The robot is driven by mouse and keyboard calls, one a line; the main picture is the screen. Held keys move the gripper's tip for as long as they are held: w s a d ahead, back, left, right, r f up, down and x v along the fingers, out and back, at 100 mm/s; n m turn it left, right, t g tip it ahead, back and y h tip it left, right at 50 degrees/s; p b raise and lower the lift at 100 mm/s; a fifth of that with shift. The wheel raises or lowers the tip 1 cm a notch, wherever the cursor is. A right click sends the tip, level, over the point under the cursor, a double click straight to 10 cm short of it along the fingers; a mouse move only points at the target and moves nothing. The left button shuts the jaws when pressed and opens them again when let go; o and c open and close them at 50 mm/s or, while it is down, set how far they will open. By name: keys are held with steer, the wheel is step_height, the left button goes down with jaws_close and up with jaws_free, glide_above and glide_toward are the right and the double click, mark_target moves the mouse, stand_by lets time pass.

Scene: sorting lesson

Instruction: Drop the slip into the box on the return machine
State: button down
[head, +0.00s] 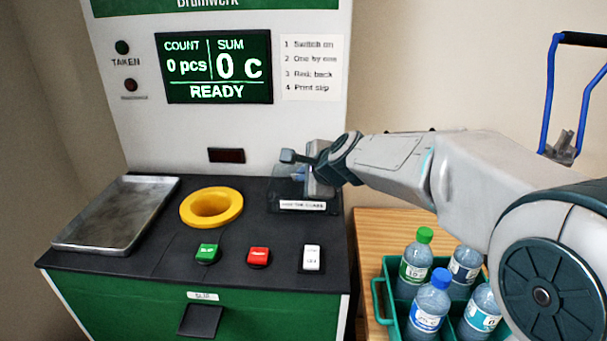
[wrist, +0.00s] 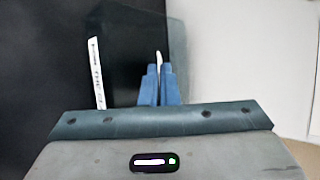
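The return machine (head: 135,240) has a small dark see-through box (head: 325,207) with a white label on its front, at the right end of its black top. My gripper (head: 296,172) is right above this box. In the wrist view, my gripper (wrist: 160,85) has its blue fingers close together, with a thin white edge, the slip (wrist: 159,58), standing out between their tips. The box's pale label strip (wrist: 97,72) and clear wall (wrist: 177,45) also show there. Most of the slip is hidden by the fingers, and in the head view I cannot make it out.
A metal tray (head: 118,212), a yellow ring opening (head: 237,207) and green (head: 207,253), red (head: 258,257) and white (head: 311,258) buttons are on the machine top. The screen (head: 215,67) reads READY, 0 pcs. A green crate (head: 383,305) of bottles stands on a wooden table to the right.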

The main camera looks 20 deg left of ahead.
steer(key=c, duration=1.6)
jaws_free()
steer(key=shift+d+r, duration=0.1)
steer(key=v, duration=1.3)
steer(key=shift+s+r+p, duration=0.2)
steer(key=shift+s+p, duration=0.1)
steer(key=shift+p, duration=0.1)
steer(key=shift+d, duration=0.2)
steer(key=s+d+f+n+g+h+p, duration=0.1)
steer(key=s+d+f+n, duration=0.3)
steer(key=d, duration=0.4)
steer(key=s+d+f+n+g+h+p, duration=0.1)
steer(key=s+d+f+n+h, duration=0.3)
steer(key=d, duration=0.5)
steer(key=s+d+f+n+g+h, duration=0.2)
steer(key=s+d+f+n+h, duration=0.1)
steer(key=s+d+f, duration=0.4)
steer(key=s+d+n, duration=0.1)
steer(key=s, duration=0.1)
steer(key=shift+s+d+n+g+p, duration=0.3)
steer(key=shift+s+d+g+p, duration=0.05)
steer(key=shift+d+g+p, duration=0.05)
